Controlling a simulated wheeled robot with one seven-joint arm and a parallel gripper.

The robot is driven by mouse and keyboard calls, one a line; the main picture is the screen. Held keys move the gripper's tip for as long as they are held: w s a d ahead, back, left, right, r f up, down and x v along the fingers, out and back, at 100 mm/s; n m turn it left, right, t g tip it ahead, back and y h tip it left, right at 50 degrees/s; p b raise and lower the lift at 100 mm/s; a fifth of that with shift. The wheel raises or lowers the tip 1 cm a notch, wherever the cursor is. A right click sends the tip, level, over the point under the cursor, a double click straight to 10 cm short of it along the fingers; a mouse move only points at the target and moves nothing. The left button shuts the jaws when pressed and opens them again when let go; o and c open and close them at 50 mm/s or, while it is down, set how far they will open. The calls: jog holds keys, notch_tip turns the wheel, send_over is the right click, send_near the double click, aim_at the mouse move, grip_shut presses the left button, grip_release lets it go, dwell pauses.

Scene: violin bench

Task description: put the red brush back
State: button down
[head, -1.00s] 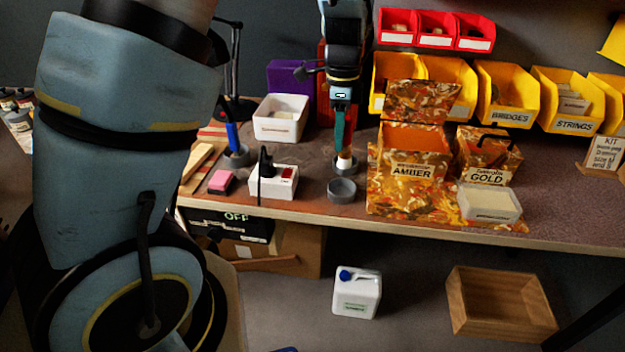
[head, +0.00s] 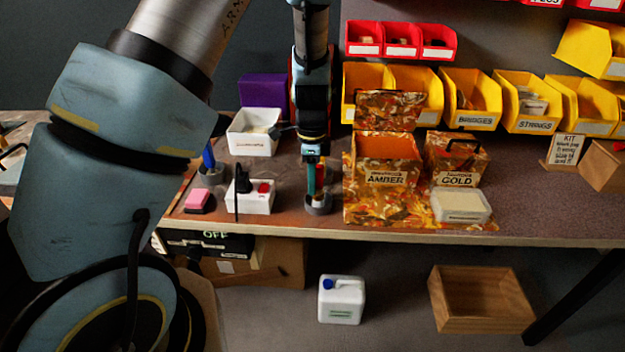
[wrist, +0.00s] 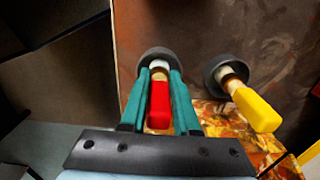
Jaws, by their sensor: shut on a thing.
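My gripper (head: 311,190) is shut on the red brush (wrist: 159,105), with a teal finger on each side of its red handle in the wrist view. The brush's pale end points into the mouth of a round grey cup (wrist: 158,54). How deep it sits, and whether it touches the cup, I cannot tell.
A blue-handled brush (head: 208,157) stands in a cup to the left. A white switch box (head: 252,198) with an upright black lever is close left of my gripper. The orange-patterned AMBER box (head: 386,160) is close right. A pink block (head: 198,201) lies farther left.

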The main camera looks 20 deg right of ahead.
jog(key=c, duration=0.6)
grip_release()
jog(key=shift+f, duration=0.1)
jog(key=shift+c, duration=0.2)
notch_tip(320, 180, up, 12)
jog(key=b, duration=0.2)
jog(key=s+a+n, duration=0.2)
jog(key=a+n, duration=0.9)
jog(key=a, duration=0.3)
jog(key=s+a+n+t, duration=0.1)
jog(key=s+a+n, duration=0.1)
jog(key=a+n, duration=0.8)
jog(key=a, duration=0.5)
jog(key=shift+s+n+t, duration=0.3)
jog(key=shift+s+n, duration=0.05)
jog(key=shift+n, duration=0.05)
jog(key=shift+f, duration=0.1)
